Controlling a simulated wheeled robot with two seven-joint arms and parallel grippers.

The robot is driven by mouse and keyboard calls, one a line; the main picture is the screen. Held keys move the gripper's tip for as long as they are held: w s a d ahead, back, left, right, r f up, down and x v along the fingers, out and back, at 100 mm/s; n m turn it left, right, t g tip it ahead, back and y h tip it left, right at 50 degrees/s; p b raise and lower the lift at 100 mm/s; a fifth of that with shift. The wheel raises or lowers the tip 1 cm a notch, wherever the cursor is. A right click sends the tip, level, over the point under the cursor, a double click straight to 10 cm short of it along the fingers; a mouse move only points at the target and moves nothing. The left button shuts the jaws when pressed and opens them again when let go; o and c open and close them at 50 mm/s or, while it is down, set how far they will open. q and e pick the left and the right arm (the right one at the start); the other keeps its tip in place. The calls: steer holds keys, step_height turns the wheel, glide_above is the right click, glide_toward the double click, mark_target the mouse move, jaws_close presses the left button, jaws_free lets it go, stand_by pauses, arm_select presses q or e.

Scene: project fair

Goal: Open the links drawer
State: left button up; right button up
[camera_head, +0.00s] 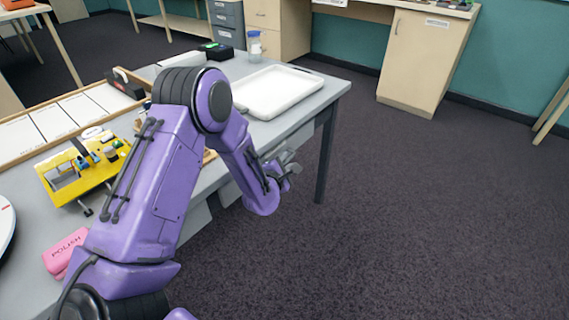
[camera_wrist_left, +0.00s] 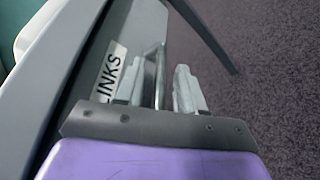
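The links drawer (camera_wrist_left: 128,42) shows in the left wrist view as a light grey front with a white "LINKS" label (camera_wrist_left: 109,72). A thin metal bar handle (camera_wrist_left: 160,65) stands off that front. My left gripper (camera_wrist_left: 162,78) is open, with one finger on each side of the handle and a gap visible beside it. In the head view the left gripper (camera_head: 287,165) is at the table's right side, below the top. My forearm hides much of the drawer fronts there, so I cannot tell how far the drawer is out. My right gripper is not in view.
The grey table (camera_head: 225,165) carries a white tray (camera_head: 275,92), a bottle (camera_head: 254,47), a yellow fixture (camera_head: 80,170) and a pink "POLISH" block (camera_head: 65,250). A dark table leg (camera_head: 326,150) stands just beyond the gripper. The carpet (camera_head: 430,210) to the right is clear.

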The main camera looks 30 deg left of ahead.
arm_select(q)
jaws_close()
steer(key=s+d+b, duration=0.1)
steer(key=s+d, duration=0.1)
steer(key=d, duration=2.4)
steer(key=shift+d+b, duration=0.25)
steer(key=shift+b, duration=0.1)
steer(key=shift+s, duration=0.1)
jaws_free()
